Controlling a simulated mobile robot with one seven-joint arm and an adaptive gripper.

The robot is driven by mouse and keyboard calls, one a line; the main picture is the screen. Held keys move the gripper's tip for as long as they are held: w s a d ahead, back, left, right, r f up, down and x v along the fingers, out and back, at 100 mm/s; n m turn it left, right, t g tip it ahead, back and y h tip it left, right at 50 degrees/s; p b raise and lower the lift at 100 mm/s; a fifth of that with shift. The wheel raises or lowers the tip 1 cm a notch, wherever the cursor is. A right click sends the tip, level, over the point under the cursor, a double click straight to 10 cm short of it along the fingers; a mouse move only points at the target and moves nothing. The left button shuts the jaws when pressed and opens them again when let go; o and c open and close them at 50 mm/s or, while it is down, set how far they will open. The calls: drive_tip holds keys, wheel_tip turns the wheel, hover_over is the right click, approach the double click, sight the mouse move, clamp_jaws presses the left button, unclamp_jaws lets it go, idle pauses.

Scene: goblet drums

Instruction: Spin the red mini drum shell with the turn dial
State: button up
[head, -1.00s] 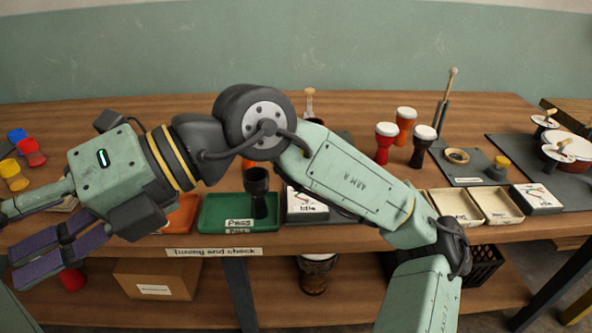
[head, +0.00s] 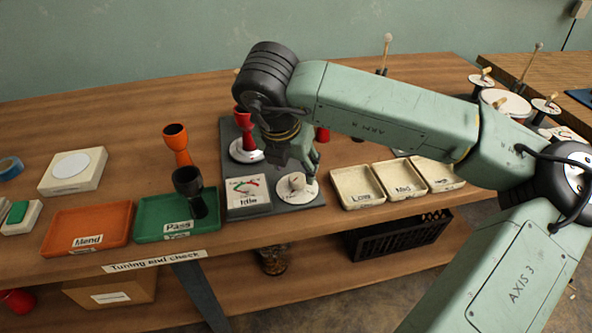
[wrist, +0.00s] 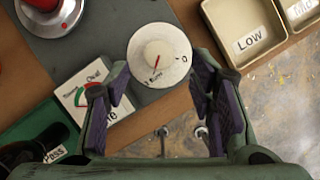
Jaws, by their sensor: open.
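The red mini drum shell (head: 244,128) stands upright on a round white turntable (head: 243,152) on a grey board; my wrist partly overlaps this area. In the wrist view the red shell (wrist: 44,4) is cut off at the top left. The turn dial (head: 297,188) is a pale knob on a white disc at the board's front right. In the wrist view the dial (wrist: 172,42) shows a short red pointer line. My gripper (wrist: 160,88) is open and empty, its purple-padded fingers either side of the dial's near part in that view. In the head view my gripper (head: 309,165) is just above the dial; contact cannot be told.
A gauge box (head: 248,196) sits left of the dial. A green Pass tray (head: 150,226) holds a black shell (head: 190,190); an orange shell (head: 177,145) stands behind. An orange Mend tray (head: 85,228) is further left. Pale trays, including Low (head: 356,187), are right of the dial.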

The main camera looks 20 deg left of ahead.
sight(298, 178)
drive_tip(key=x, duration=0.5)
drive_tip(key=shift+p, duration=0.4)
drive_tip(key=c, duration=1.1)
